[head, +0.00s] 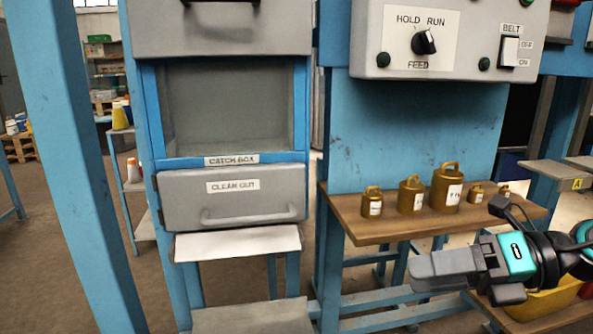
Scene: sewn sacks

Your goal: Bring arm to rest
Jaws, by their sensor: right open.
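My right gripper (418,270) is at the lower right, with its arm coming in from the right edge. Its grey fingers point left and overlap in this view, so the gap between them hardly shows. It is open and nothing shows in it. It appears in front of and below the wooden shelf (375,230), apart from the weights there. My left gripper and left arm are not in view.
Several brass weights (445,188) stand on the shelf. Above is a control panel (390,62) with a feed knob (424,42) and belt switch (509,52). The clear-out drawer (232,190) looks shut, below the open catch box (235,110). A yellow bin (540,303) is below my right arm.

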